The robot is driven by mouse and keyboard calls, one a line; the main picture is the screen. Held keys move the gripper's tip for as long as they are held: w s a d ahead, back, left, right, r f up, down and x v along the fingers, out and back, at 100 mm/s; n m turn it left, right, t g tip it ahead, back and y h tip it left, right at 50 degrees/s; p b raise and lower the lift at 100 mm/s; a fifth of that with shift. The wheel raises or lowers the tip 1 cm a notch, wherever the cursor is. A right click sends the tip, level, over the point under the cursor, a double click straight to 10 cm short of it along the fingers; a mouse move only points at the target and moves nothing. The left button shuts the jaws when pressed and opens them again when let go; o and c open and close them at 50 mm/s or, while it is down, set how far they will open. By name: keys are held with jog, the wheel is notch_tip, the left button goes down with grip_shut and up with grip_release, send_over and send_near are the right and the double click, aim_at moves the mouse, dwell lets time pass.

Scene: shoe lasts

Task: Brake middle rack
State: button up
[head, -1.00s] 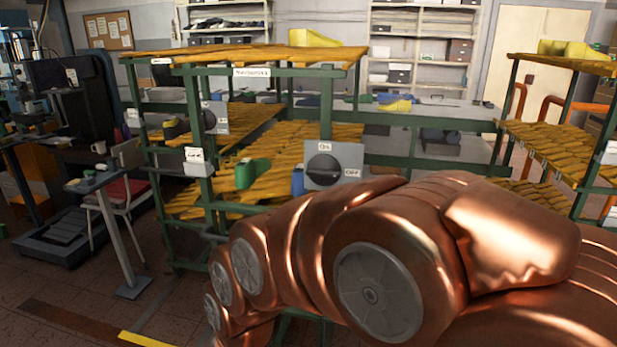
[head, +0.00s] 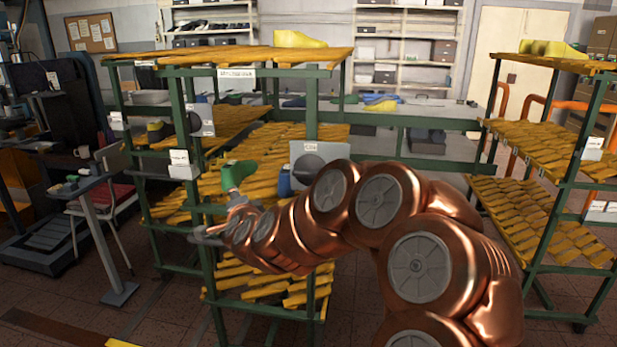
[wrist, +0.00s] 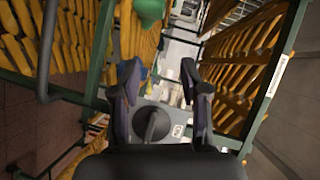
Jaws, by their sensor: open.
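The middle rack (head: 183,150) has green posts and yellow slatted shelves. A grey switch panel (head: 301,151) is on it, its lower part hidden behind my copper arm. A second grey panel with a dark round knob (head: 207,128) is at its left end. In the wrist view my gripper (wrist: 160,80) is open and empty. A grey panel (wrist: 178,116) with a round dark knob (wrist: 152,124) shows beyond and between its fingers, apart from them. I cannot tell which panel this is. The gripper is hard to make out in the head view.
A green shoe last (head: 238,174) and a blue one (head: 285,181) are on the middle shelf, close to my arm. Another rack (head: 545,165) stands at the right. A chair (head: 110,195) and a slim stand (head: 105,245) are at the left. Floor is clear between the racks.

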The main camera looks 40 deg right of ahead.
jog(key=s+d+m+g+h, duration=0.15)
jog(key=d+m+h, duration=0.3)
jog(key=d, duration=0.45)
jog(key=m+g+h, duration=0.3)
jog(key=m+h, duration=0.1)
jog(key=m, duration=0.1)
send_near(308, 175)
jog(key=d, duration=0.2)
jog(key=shift+n+t, duration=0.25)
jog(key=shift+n, duration=0.1)
jog(key=shift+w+a+p+x, duration=0.15)
jog(key=shift+p+x, duration=0.4)
jog(key=shift+x, duration=1.45)
jog(key=shift+w+a+p+x, duration=0.15)
jog(key=shift+p+x, duration=0.35)
jog(key=shift+x, duration=1.55)
jog(key=shift+f, duration=0.15)
jog(key=shift+c, duration=0.4)
jog(key=shift+d, duration=0.1)
grip_shut()
